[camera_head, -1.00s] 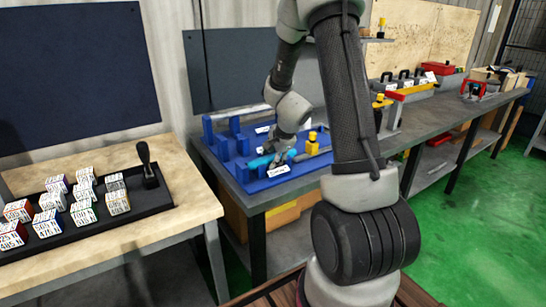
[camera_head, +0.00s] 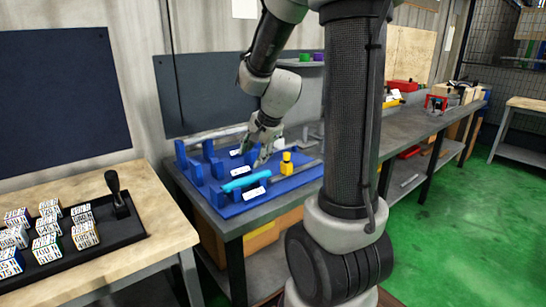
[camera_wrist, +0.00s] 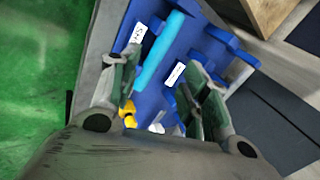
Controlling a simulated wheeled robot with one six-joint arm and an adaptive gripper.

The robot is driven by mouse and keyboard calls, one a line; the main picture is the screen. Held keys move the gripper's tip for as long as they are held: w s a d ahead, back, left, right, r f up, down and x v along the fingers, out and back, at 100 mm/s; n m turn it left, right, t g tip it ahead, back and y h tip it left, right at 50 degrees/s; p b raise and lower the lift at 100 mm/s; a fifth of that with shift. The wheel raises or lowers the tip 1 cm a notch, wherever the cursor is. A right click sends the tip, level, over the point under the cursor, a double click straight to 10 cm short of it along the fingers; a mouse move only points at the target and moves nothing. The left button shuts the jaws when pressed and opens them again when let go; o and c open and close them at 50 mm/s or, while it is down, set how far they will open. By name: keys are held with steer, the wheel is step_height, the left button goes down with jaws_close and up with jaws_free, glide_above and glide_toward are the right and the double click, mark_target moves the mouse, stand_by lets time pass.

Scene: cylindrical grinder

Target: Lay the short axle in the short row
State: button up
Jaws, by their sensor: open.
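The cyan axle (camera_head: 246,180) lies along the front row of the blue rack (camera_head: 228,210), beside a white label (camera_head: 254,193) too small to read. Whether it is fully seated in its supports I cannot tell. It also shows in the wrist view as a cyan bar (camera_wrist: 160,52) beyond the fingers. My gripper (camera_head: 258,160) is above and behind it, apart from it. In the wrist view my gripper (camera_wrist: 160,95) is open, with nothing between its fingers.
A grey bar (camera_head: 220,133) lies along the rear row. A yellow piece (camera_head: 286,163) stands right of the cyan axle. A wooden table (camera_head: 120,255) with a black tray of printed cubes is on the left. The grey workbench (camera_head: 405,125) runs off to the right.

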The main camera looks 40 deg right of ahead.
steer(key=s+a+r+n, duration=0.1)
steer(key=s+r+n, duration=0.2)
steer(key=s+n, duration=0.2)
steer(key=s+a+r+n+g, duration=0.1)
steer(key=s+n, duration=0.4)
steer(key=s, duration=0.5)
steer(key=s+a+r+n, duration=0.3)
steer(key=s+r+n, duration=0.1)
steer(key=s, duration=0.3)
steer(key=shift+s+r+n+g+h, duration=0.2)
steer(key=shift+r+n+g+h, duration=0.1)
steer(key=shift+n, duration=0.2)
